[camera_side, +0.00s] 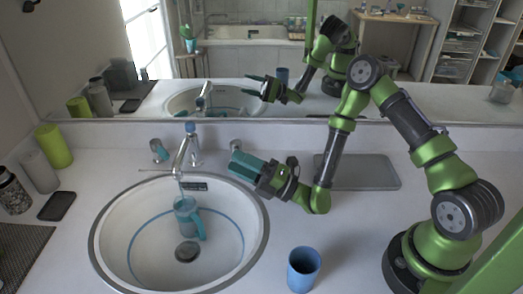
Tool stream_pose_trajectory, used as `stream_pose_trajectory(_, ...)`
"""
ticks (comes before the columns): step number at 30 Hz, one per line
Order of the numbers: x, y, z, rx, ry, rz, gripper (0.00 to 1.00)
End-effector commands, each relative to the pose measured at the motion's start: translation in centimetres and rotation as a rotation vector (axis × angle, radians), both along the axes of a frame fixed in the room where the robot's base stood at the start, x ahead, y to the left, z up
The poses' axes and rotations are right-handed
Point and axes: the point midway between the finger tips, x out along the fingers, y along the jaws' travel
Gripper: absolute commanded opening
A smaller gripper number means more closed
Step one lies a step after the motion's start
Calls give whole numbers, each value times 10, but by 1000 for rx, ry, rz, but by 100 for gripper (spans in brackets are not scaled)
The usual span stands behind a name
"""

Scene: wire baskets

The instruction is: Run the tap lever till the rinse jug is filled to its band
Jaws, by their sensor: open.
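The rinse jug (184,218), greyish with a blue handle, stands in the white sink basin (120,215) under the tap (181,155). A thin pale line runs from the spout to the jug, which looks like water. The water level and band are too small to tell. My gripper (238,165) is right of the tap, above the basin's back right rim, apart from tap and jug. Its teal fingers are open and empty, and the mirror shows them spread.
A blue cup (303,269) stands on the counter right of the basin. A grey tray (358,172) lies behind my arm. A green cup (54,146), a grey cylinder (40,171), a speckled container (13,192) and a dark flat object (57,206) are at left. The mirror (110,95) borders the back.

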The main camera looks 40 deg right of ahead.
Motion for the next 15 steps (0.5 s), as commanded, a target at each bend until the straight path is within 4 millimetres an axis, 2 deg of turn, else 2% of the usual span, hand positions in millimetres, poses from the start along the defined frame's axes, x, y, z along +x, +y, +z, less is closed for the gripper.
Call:
stream_pose_trajectory(3,-15,-28,-32,68,221,-175,46)
stream_pose_trajectory(6,-27,-44,-50,91,340,-270,46)
stream_pose_trajectory(10,-36,-53,-60,100,409,-326,46)
stream_pose_trajectory(15,-31,-53,-61,98,413,-331,46)
